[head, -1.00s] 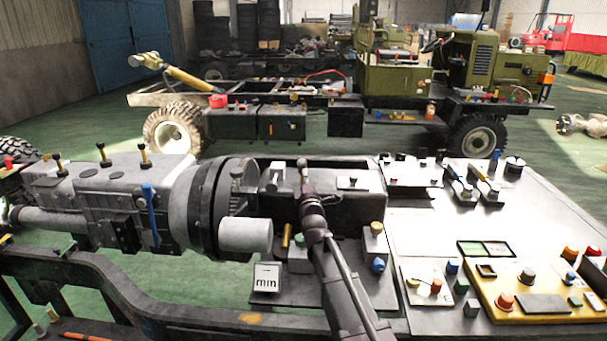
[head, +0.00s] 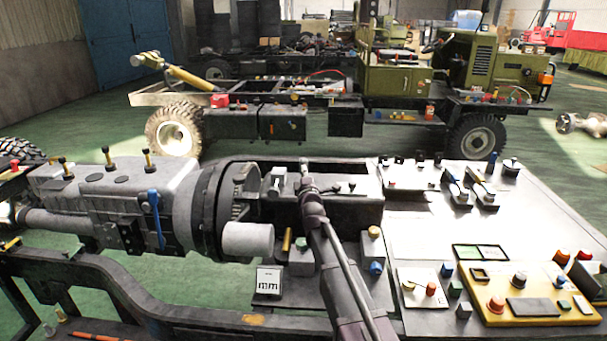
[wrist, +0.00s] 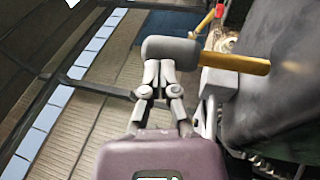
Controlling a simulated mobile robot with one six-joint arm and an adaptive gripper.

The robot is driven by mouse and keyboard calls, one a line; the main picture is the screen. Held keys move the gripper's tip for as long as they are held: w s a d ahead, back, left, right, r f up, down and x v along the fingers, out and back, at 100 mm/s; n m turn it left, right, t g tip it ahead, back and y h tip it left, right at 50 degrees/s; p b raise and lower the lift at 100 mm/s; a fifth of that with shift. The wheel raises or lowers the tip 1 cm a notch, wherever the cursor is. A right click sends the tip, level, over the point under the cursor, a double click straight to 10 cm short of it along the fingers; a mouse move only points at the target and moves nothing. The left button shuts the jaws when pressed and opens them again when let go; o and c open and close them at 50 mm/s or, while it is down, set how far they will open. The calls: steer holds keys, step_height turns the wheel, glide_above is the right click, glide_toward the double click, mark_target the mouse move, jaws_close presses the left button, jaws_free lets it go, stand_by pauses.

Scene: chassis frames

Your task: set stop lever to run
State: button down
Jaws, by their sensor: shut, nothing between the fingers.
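A grey rounded cylinder (wrist: 170,49) lies across just beyond the fingertips; contact cannot be told. A yellow bar (wrist: 235,62) runs to the right from behind it. A small light-grey lever (head: 277,180) stands at the left end of the box, left of my gripper. No readable label shows which part is the stop lever.
A grey gearbox with a blue lever (head: 155,218) lies to the left. A pale bench panel (head: 415,225) with several buttons and a yellow control plate (head: 535,306) is on the right. A green truck (head: 410,75) is behind.

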mark_target(306, 163)
steer(key=shift+w+d+r, duration=0.15)
steer(key=shift+w, duration=0.8)
steer(key=shift+w+d+r, duration=0.1)
steer(key=shift+w+r, duration=0.05)
steer(key=shift+w, duration=0.75)
steer(key=shift+w+r, duration=0.1)
steer(key=shift+w, duration=0.1)
steer(key=shift+p, duration=0.35)
steer(key=s+d+r+p, duration=0.1)
steer(key=s+r+p, duration=0.1)
steer(key=s, duration=0.4)
steer(key=s+r+p, duration=0.2)
steer(key=s, duration=0.5)
steer(key=shift+s+d+r+p, duration=0.25)
steer(key=shift+d+r+p, duration=0.05)
steer(key=shift+d+r, duration=0.1)
